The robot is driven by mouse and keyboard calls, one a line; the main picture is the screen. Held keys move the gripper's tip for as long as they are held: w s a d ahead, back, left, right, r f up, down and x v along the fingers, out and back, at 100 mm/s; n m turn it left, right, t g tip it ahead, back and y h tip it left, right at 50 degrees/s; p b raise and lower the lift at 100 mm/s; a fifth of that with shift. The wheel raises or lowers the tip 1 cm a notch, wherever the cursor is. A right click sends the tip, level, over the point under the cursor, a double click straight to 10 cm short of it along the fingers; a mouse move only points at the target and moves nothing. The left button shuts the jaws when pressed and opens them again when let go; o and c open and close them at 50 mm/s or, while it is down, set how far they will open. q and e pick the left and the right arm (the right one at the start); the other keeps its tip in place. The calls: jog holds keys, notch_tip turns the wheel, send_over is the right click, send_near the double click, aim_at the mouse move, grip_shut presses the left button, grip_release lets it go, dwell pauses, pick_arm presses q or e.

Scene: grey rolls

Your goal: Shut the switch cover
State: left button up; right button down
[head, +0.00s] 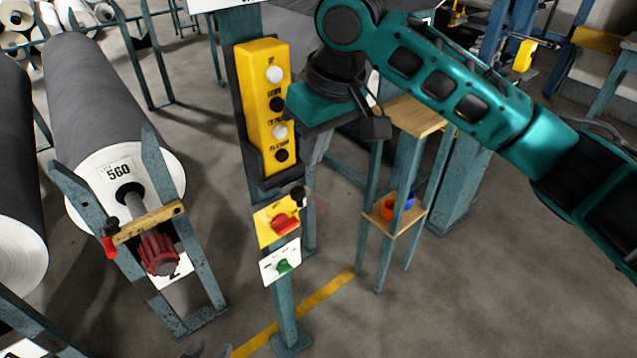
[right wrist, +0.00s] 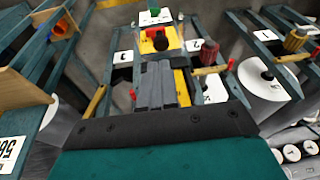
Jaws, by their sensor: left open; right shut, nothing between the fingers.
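A yellow switch plate (head: 265,232) with a red switch (head: 286,223) is on a blue post, above a white plate with a green knob (head: 284,266). A black round knob (head: 298,194) sticks out at the yellow plate's upper right, with a faint clear patch beside it that may be the cover; its angle is hard to tell. My right gripper (head: 312,160) is shut and empty, just above that knob. In the right wrist view its fingers (right wrist: 161,88) point toward the black knob (right wrist: 161,42). My left gripper (head: 208,351) is open, barely showing at the bottom edge.
A yellow button box (head: 263,110) is above the plates on the same post. A stand with a red handwheel (head: 159,254) and a large grey roll (head: 95,90) are at left. A wooden-shelved rack (head: 386,222) is at right. Floor shows between them.

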notch_tip(320, 180, up, 4)
jog(key=w+d+h, duration=0.1)
jog(key=d, duration=0.1)
jog(key=b, duration=0.1)
send_over(315, 199)
jog(key=shift+m, duration=0.3)
notch_tip(315, 199, down, 12)
jog(key=shift+s+d+f, duration=0.1)
jog(key=shift+s+d, duration=0.05)
jog(key=shift+s+f, duration=0.15)
jog(key=shift+f, duration=0.65)
jog(key=shift+d+f, duration=0.1)
